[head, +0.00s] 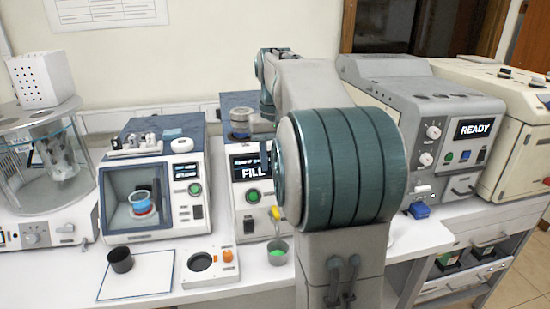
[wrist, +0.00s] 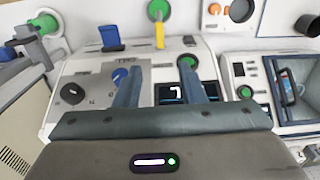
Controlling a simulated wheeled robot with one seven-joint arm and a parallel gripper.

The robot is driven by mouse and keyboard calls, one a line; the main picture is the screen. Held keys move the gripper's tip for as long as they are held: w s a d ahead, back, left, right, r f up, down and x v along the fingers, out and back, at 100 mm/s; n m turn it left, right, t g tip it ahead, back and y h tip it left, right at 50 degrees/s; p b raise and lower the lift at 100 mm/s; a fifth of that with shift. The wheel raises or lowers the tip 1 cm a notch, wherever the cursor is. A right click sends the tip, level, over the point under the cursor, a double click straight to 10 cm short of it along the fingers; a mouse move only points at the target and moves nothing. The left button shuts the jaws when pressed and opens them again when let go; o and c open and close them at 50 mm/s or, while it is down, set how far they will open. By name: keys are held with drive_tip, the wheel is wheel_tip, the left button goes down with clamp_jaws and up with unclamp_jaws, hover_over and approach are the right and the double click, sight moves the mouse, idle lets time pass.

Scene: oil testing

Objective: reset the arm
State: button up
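In the wrist view my gripper (wrist: 158,66) shows two blue-grey fingers spread apart with a clear gap. Nothing is held between them. They are over the front panel of a machine with a dark display (wrist: 170,93) and a blue knob (wrist: 121,76). In the head view my arm rises in the middle and reaches back over the FILL machine (head: 249,172). My arm hides part of that machine, and the gripper's fingers cannot be made out there.
A grey cup with green contents (head: 278,252) stands below a yellow handle (head: 275,213). A black cup (head: 121,260) stands on a white mat (head: 150,274). A cup (head: 141,203) sits inside the left machine.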

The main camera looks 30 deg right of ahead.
idle(0.3)
drive_tip(key=s+a+f+n+t, duration=0.1)
drive_tip(key=s+a+f, duration=0.6)
drive_tip(key=s, duration=0.2)
drive_tip(key=s+a+f+n+t, duration=0.2)
drive_tip(key=s+a+f, duration=0.4)
drive_tip(key=s+a, duration=0.2)
drive_tip(key=shift+s+f, duration=0.4)
drive_tip(key=shift+s, duration=0.75)
drive_tip(key=shift+d, duration=0.1)
